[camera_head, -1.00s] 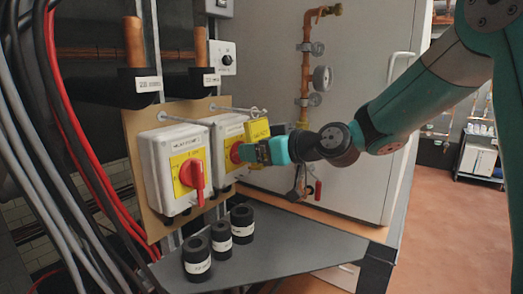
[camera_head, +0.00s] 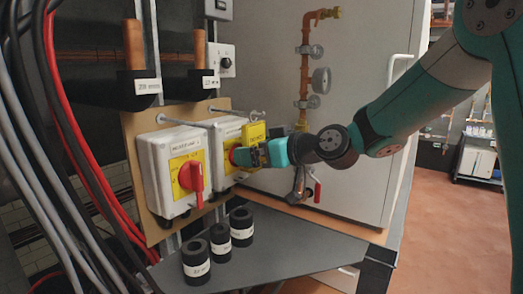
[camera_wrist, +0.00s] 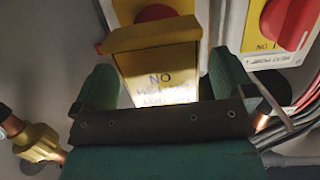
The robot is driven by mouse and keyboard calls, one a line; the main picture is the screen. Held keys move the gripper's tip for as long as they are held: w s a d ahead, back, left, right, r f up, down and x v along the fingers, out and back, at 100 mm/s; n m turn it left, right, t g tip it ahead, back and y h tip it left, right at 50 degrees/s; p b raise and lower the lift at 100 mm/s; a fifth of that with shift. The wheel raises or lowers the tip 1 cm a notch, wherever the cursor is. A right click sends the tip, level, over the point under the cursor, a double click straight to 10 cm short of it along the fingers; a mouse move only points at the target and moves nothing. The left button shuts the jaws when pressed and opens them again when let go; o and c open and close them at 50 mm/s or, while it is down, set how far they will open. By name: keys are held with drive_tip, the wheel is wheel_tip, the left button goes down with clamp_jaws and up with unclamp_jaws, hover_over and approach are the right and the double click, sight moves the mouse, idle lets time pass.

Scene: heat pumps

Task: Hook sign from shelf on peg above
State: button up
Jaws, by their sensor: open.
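The yellow sign (camera_head: 254,132) is upright in front of the right switch box, just below the looped tip of the right metal peg (camera_head: 240,111). Whether it hangs on the peg is too small to tell. In the wrist view the sign (camera_wrist: 160,82) shows a folded top edge and the word NO, with its lower lines blurred. My gripper (camera_head: 250,155) is at the sign's lower part, and its open fingers (camera_wrist: 165,88) stand on either side of the sign. Gaps show between the sign and the fingers.
The left switch box (camera_head: 160,175) has a red handle, and a second peg (camera_head: 185,121) sticks out above it. Black cylinders (camera_head: 220,240) stand on the grey shelf (camera_head: 290,245) below. Copper pipework (camera_head: 304,80) runs behind my gripper. Cables (camera_head: 60,150) hang at the left.

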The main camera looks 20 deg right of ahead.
drive_tip(key=shift+b+v, duration=4.2)
drive_tip(key=shift+v, duration=4.5)
drive_tip(key=s+a+f+g+b, duration=0.2)
drive_tip(key=s+a+f+g, duration=0.15)
drive_tip(key=a+f, duration=0.35)
drive_tip(key=s+a+f+g+b, duration=0.25)
drive_tip(key=a+f+g, duration=0.2)
drive_tip(key=f, duration=0.45)
drive_tip(key=s+a+f+g+h+b, duration=0.2)
drive_tip(key=s+f+g+h, duration=0.2)
drive_tip(key=s+f, duration=0.7)
drive_tip(key=shift+s+a+g+h, duration=0.2)
drive_tip(key=shift+s+g+h, duration=0.1)
drive_tip(key=shift+s+h, duration=0.25)
